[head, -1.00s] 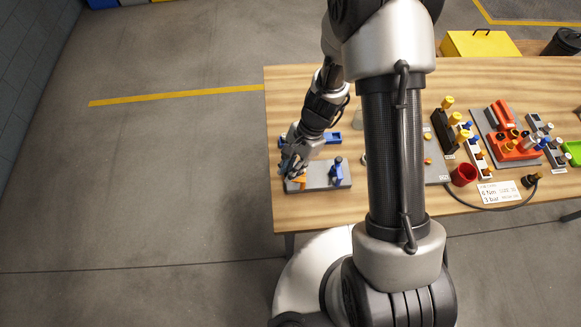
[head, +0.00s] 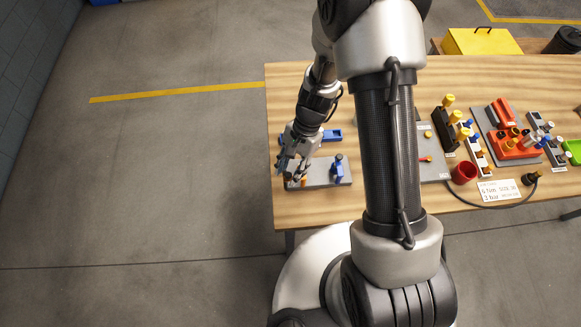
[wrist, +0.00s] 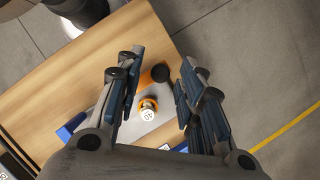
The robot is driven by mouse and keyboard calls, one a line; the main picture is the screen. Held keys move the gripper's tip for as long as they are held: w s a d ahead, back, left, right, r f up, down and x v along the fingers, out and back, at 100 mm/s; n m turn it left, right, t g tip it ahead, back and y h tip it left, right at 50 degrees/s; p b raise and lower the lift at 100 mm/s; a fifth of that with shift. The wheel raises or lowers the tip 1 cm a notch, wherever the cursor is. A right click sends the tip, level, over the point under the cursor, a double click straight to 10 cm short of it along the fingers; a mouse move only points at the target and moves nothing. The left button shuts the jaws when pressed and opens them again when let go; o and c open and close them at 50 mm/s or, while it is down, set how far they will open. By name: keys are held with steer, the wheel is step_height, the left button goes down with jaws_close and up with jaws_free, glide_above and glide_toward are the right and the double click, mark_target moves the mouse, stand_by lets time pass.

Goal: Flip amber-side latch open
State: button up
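A grey plate (head: 318,177) lies near the table's left front corner. At its left end is the amber latch (head: 303,181), partly hidden by my gripper (head: 290,173). A blue latch (head: 337,170) stands at the plate's right end. In the wrist view, my gripper (wrist: 160,92) is open with its fingers well apart. Between and beyond them show the amber latch (wrist: 147,97) with a pale round top, and a black knob (wrist: 160,73) at the end of its orange part. I see no clear contact between fingers and latch.
A blue tray (head: 330,136) lies behind the plate. To the right of my arm are a red cup (head: 463,174), a white card (head: 498,190), a cable and several coloured fittings. The wooden table (head: 285,212) ends just left of the plate.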

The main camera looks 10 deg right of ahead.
steer(key=shift+w+r, duration=0.1)
steer(key=v, duration=1.1)
steer(key=shift+r, duration=0.4)
steer(key=s+d+r+n+t+h+b, duration=0.25)
steer(key=s+r+n+b, duration=0.2)
steer(key=r, duration=0.55)
steer(key=s+d+r+n+t+b, duration=0.1)
steer(key=s+n+t+b, duration=0.1)
steer(key=s, duration=0.3)
steer(key=s+d+r+n+t+b, duration=0.1)
steer(key=s+d+n+t+b, duration=0.1)
steer(key=s, duration=0.4)
steer(key=shift+s+d+n+t+h+b, duration=0.2)
steer(key=shift+d+n+t+h+b, duration=0.2)
steer(key=shift+t+b, duration=0.4)
